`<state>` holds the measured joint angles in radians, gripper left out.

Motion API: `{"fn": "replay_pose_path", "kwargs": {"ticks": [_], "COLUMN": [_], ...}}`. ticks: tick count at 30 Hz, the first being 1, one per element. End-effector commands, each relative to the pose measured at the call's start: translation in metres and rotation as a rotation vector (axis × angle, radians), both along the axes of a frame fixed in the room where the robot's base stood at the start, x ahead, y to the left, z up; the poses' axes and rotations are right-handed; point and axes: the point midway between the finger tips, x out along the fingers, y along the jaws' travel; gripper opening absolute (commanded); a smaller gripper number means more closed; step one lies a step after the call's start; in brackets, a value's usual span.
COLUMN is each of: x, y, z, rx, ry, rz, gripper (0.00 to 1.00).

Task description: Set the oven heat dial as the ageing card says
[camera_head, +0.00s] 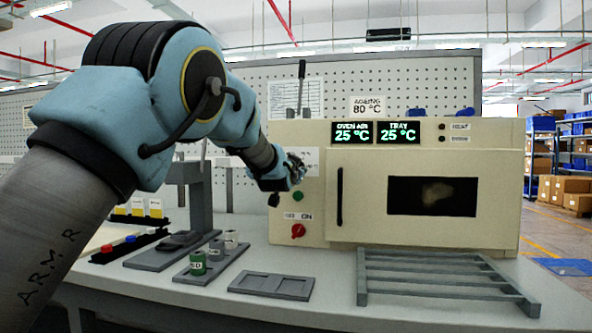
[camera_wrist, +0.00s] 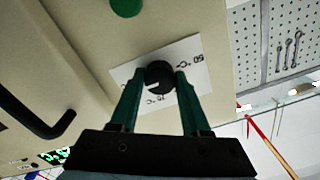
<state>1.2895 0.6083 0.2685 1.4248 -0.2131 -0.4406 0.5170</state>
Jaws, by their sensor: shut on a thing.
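The beige oven (camera_head: 510,180) stands on the bench. The ageing card (camera_head: 367,106) above it reads 80 °C. The oven air display (camera_head: 352,132) and the tray display (camera_head: 398,132) each read 25 °C. My gripper (camera_wrist: 159,80) is shut on the dial, one green finger at each side. In the head view my gripper (camera_head: 297,170) is at the oven's left panel and hides the dial.
A green button (camera_head: 298,196) and a red switch (camera_head: 298,231) sit below the dial. The oven door handle (camera_head: 340,196) is to the right. A grey rack (camera_head: 440,284), a shallow tray (camera_head: 272,286) and several small pots (camera_head: 198,262) stand on the bench in front.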

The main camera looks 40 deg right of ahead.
Motion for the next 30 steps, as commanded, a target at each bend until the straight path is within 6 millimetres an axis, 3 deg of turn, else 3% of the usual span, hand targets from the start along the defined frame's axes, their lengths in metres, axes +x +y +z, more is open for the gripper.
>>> {"fn": "replay_pose_path", "kwargs": {"ticks": [13,14,21,30], "x": [0.0001,0.0001,0.0001,-0.0012], "y": [-0.0001,-0.0001,0.0,0.0017], "z": [-0.0003,-0.0003,-0.0002,-0.0004], "rx": [0.007,0.007,0.006,0.006], "ry": [-0.01,-0.01,-0.008,-0.008], "rz": [0.0,0.0,0.0,0.0], "gripper": [0.0,0.49,0.76,0.77]}}
